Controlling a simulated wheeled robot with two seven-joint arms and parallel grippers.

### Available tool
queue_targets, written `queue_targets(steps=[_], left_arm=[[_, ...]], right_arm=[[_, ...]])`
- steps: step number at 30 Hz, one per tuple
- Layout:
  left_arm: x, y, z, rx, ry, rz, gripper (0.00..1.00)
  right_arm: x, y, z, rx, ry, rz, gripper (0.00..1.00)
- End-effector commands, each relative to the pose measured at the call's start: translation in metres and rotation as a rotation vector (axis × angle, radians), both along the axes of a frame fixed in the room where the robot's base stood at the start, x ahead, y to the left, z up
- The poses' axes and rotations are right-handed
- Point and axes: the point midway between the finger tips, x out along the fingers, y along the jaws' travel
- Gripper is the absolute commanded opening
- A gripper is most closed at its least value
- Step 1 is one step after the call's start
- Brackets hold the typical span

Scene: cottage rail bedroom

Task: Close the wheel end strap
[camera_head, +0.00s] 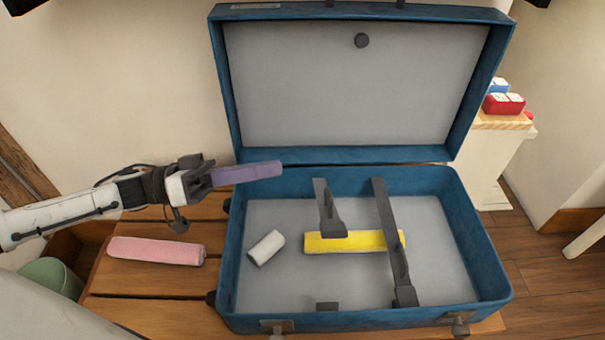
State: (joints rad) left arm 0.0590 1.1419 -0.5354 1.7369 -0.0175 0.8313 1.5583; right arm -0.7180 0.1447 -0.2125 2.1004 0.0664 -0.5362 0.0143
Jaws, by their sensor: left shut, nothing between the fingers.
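A blue suitcase (365,318) stands open, its grey-lined lid (350,85) upright at the back. Small dark wheels show on its left side. The wheel end strap (327,208) is the left dark strap. It runs from the back wall and its free end lies over a yellow roll (350,242), apart from a small dark piece (327,306) at the front wall. The right strap (390,235) spans back to front. My left gripper (212,175) is shut left of the case's back corner. A purple bar-like piece (250,172) shows at its tip; I cannot tell whether they touch.
A white roll (266,247) lies inside the case at left. A pink roll (155,251) lies on the wooden bench (150,282) left of the case. A green container (50,275) is at lower left. Red and blue blocks (503,103) sit on a stand at right.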

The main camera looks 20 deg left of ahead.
Motion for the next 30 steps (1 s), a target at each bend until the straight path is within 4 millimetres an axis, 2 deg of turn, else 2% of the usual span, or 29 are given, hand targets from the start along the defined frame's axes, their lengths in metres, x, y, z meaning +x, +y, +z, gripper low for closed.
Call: queue_targets(steps=[17, 18, 22, 30], left_arm=[[0.045, -0.089, 0.013, -0.003, -0.005, -0.002, 0.00], [0.038, -0.087, 0.002, -0.002, 0.004, -0.001, 0.00], [0.029, -0.087, -0.011, -0.003, 0.003, -0.001, 0.00], [0.020, -0.087, -0.021, -0.002, -0.001, -0.001, 0.00]], right_arm=[[-0.006, 0.001, -0.009, 0.008, 0.008, -0.004, 0.00], [-0.006, 0.001, -0.012, 0.009, 0.008, -0.004, 0.00], [-0.004, 0.002, -0.013, 0.014, 0.002, -0.007, 0.00], [-0.001, 0.003, -0.007, 0.025, -0.014, -0.010, 0.00]])
